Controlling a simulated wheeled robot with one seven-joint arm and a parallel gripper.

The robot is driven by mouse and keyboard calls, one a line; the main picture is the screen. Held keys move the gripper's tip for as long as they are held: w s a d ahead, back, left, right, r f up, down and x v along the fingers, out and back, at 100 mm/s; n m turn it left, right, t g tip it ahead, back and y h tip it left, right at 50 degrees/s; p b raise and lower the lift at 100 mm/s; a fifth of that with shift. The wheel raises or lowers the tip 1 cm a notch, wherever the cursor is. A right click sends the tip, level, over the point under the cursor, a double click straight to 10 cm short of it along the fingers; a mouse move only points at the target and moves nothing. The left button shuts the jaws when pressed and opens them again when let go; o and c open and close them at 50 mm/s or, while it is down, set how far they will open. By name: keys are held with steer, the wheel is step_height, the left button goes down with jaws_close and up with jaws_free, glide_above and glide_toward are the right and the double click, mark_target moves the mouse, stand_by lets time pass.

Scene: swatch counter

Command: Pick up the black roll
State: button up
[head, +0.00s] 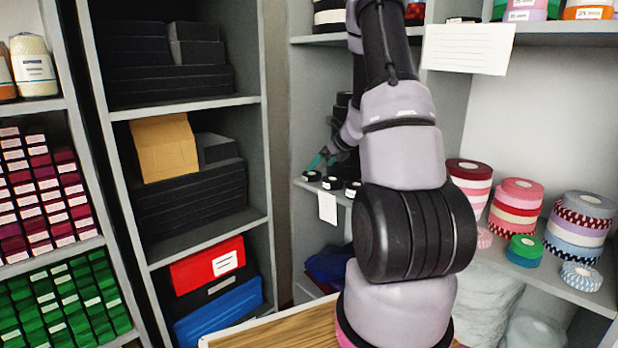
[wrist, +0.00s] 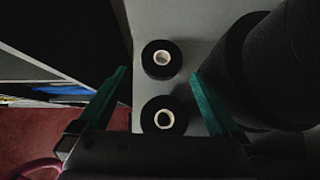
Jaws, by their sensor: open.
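Small black rolls stand in a row on a grey shelf in the head view: a left one (head: 312,176), a middle one (head: 331,183) and a right one (head: 352,189). The wrist view shows two black rolls with pale cores, a far one (wrist: 150,68) and a near one (wrist: 150,126). My gripper (head: 322,160) has teal fingers and is at the left end of the row. In the wrist view my gripper (wrist: 159,72) is open, its fingers to either side of the rolls, touching neither visibly. The pictures do not show whether the rolls lie between the fingers in height.
Large black rolls (wrist: 287,65) stand close on the right in the wrist view. A blank white label (head: 327,207) hangs on the shelf edge below the small rolls. Pink and red rolls (head: 470,175) stand on the right shelf. A dark box shelf (head: 235,223) is left.

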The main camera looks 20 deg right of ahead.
mark_target(312, 173)
steer(key=x, duration=0.7)
steer(key=shift+w+d+r, duration=0.15)
steer(key=c, duration=1.1)
steer(key=shift+r, duration=0.1)
steer(key=shift+c, duration=0.2)
